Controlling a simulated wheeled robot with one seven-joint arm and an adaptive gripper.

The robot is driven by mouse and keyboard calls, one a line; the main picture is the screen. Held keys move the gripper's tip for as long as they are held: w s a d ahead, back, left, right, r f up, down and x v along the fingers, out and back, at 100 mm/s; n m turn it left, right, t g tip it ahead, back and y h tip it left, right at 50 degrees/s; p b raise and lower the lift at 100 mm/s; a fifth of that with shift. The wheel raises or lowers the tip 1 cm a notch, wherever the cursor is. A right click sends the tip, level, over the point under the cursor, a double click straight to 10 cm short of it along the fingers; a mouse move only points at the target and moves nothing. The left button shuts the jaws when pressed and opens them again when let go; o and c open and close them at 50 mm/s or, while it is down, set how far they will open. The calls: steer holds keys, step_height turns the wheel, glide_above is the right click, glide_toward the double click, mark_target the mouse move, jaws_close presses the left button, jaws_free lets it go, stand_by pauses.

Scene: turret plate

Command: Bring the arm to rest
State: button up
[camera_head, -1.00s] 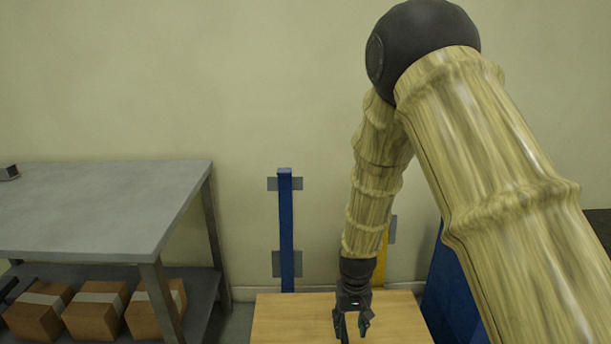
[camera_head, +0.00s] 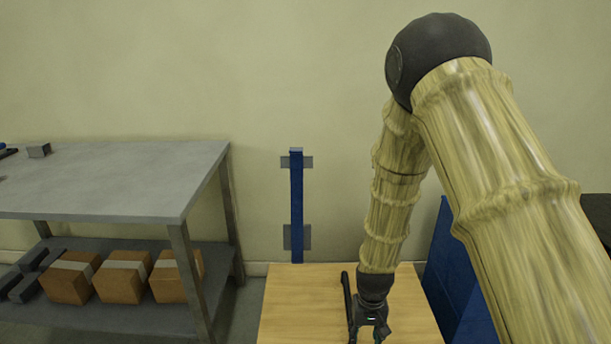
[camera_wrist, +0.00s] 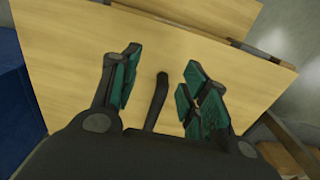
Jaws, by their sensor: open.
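My gripper (camera_head: 368,328) hangs at the end of my sleeved arm, pointing down over the wooden table (camera_head: 291,300). In the wrist view my gripper (camera_wrist: 157,88) is open, with teal pads on both fingers well apart. A dark bar-shaped thing (camera_head: 347,295) is by the gripper over the table. In the wrist view a dark bar (camera_wrist: 156,100) shows between the fingers, apart from both pads. I cannot tell what it is or whether it touches the table.
A grey metal bench (camera_head: 115,180) stands at the left, with several cardboard boxes (camera_head: 120,283) on its lower shelf. A blue post (camera_head: 297,205) stands by the wall behind the table. A blue panel (camera_head: 455,280) is right of the table. The table's left part is clear.

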steer(key=s+d+f, duration=0.2)
steer(key=s+f, duration=0.4)
steer(key=s, duration=0.1)
steer(key=s+d+f, duration=0.3)
steer(key=s+f, duration=0.3)
steer(key=s, duration=0.1)
steer(key=s+d+f, duration=0.1)
steer(key=s+f, duration=0.2)
steer(key=s, duration=0.7)
steer(key=s+d+f, duration=0.1)
steer(key=s+f, duration=0.1)
steer(key=s, duration=0.7)
step_height(320, 180, up, 22)
steer(key=p, duration=2.2)
steer(key=shift+r, duration=0.2)
